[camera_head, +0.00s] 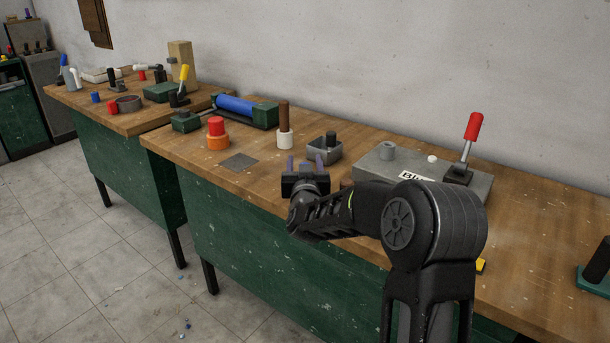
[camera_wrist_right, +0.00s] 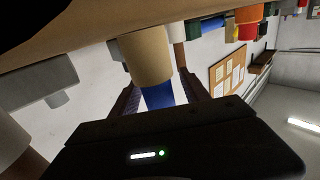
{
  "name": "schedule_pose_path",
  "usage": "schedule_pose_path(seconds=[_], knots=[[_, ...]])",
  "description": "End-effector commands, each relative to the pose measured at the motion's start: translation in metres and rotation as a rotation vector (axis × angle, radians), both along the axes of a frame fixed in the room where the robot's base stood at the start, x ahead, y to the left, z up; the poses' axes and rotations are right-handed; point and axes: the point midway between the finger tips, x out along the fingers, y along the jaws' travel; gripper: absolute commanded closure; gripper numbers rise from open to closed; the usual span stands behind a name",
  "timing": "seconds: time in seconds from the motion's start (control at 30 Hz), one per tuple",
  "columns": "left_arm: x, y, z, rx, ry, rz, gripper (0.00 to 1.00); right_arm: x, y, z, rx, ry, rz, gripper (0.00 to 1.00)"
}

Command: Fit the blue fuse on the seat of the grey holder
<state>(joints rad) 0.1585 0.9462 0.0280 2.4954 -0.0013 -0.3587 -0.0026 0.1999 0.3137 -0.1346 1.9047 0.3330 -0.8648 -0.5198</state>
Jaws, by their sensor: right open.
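The right gripper (camera_head: 305,163) is open over the workbench, with its fingers apart. In the wrist view, a blue piece (camera_wrist_right: 158,96) capped by a cream cylinder (camera_wrist_right: 145,58) shows between the fingers; it seems to be the blue fuse. I cannot tell whether the fingers touch it. I cannot make it out in the head view, where the gripper and arm may hide it. A wide grey block (camera_head: 375,169) with a short grey round piece, a white label and a red-handled lever stands right of the gripper; it seems to be the grey holder. The left gripper is not in view.
A grey tray with a black knob (camera_head: 325,152) and a brown post in a white base (camera_head: 284,125) stand behind the gripper. Left are a red-orange piece (camera_head: 217,136), a dark flat plate (camera_head: 239,162) and a blue roller (camera_head: 236,105) in a green stand. The right-hand bench top is mostly clear.

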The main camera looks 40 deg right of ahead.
Motion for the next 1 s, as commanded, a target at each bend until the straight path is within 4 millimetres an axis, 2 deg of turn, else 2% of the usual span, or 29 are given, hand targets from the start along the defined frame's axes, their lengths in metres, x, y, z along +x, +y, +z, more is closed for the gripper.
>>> schedule_pose_path(seconds=[0.1, 0.73, 1.0], knots=[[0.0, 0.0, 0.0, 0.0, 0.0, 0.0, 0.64, -0.0001, 0.0001, 0.0001, 0.0, 0.0, 0.0, 0.47], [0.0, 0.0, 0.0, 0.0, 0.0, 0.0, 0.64, -0.0001, 0.0001, 0.0002, 0.0, 0.0, 0.0, 0.99], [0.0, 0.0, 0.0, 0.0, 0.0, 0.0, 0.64, -0.0001, 0.0001, 0.0004, -0.001, -0.001, 0.0, 1.0]])
